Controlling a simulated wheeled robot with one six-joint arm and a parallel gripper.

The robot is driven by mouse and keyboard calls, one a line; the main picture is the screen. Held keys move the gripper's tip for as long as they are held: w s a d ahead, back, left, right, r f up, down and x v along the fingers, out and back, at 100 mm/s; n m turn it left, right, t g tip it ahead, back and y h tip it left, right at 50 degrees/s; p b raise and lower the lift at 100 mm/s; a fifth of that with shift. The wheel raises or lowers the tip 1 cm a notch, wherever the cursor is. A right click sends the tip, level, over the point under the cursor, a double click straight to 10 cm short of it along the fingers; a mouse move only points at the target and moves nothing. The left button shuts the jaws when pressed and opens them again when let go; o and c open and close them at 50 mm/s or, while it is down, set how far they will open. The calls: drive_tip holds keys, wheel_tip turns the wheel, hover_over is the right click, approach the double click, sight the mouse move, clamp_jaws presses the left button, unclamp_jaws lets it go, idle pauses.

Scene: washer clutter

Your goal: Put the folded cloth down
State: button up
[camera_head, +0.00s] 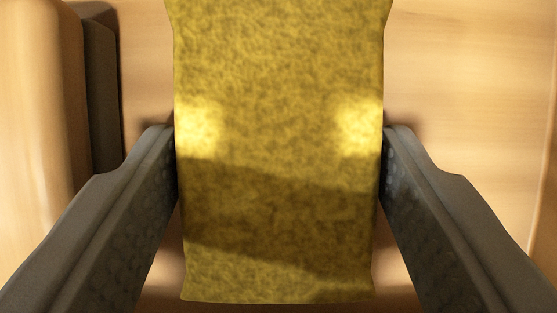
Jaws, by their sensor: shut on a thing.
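The folded cloth (280,110) is mustard yellow with a mottled surface. It fills the middle of the view, and its far end runs out of the top edge. My gripper (280,150) is shut on the cloth, with one dark finger pressed against its left side and the other against its right side. The cloth's near edge lies between the fingers, close to the bottom of the view. I cannot tell how far the cloth is above the surface behind it.
A pale wooden surface (465,80) shows behind the cloth. A light wooden block-like thing (35,110) with a dark side (101,90) stands at the left, near the left finger. The wood right of the cloth looks bare.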

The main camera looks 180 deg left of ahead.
drive_tip(key=o, duration=1)
drive_tip(key=shift+f, duration=0.1)
drive_tip(key=v, duration=1.2)
